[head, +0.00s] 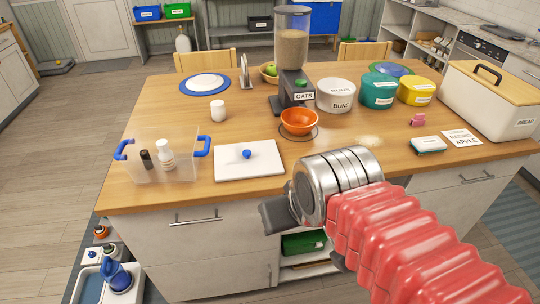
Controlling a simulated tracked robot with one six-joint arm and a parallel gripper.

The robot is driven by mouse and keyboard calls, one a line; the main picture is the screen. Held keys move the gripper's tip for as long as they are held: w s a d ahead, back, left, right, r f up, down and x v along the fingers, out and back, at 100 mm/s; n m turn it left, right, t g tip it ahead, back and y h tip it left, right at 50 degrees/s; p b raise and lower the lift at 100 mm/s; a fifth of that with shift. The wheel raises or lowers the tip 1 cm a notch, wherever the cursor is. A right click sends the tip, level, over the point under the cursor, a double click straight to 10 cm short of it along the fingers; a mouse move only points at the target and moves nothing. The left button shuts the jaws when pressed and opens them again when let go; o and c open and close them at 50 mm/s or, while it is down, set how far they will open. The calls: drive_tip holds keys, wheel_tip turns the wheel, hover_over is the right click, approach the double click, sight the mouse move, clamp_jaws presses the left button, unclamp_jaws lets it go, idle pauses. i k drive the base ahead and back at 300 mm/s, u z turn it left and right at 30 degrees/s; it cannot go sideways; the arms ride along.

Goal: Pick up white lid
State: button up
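A flat white lid (232,166) with a round blue knob (247,154) lies on the wooden table near its front edge, left of centre. My gripper (306,240) is at the end of the red ribbed arm, in front of the table and to the right of the lid. Its two dark fingers are spread apart, with nothing visible between them. The gripper is apart from the lid, and the metal wrist hides part of the table edge.
A clear bin (180,172) with blue handles holds bottles left of the lid. An orange bowl (299,121) on a saucer and an oats dispenser (292,60) stand behind it. Tubs (336,96) and a bread box (495,105) stand at right. Open table lies behind the lid.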

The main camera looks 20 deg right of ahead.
sight(254, 160)
drive_tip(key=z, duration=1.5)
drive_tip(key=k, duration=0.45)
drive_tip(key=u, duration=1.15)
drive_tip(key=i, duration=0.95)
drive_tip(key=u, duration=0.05)
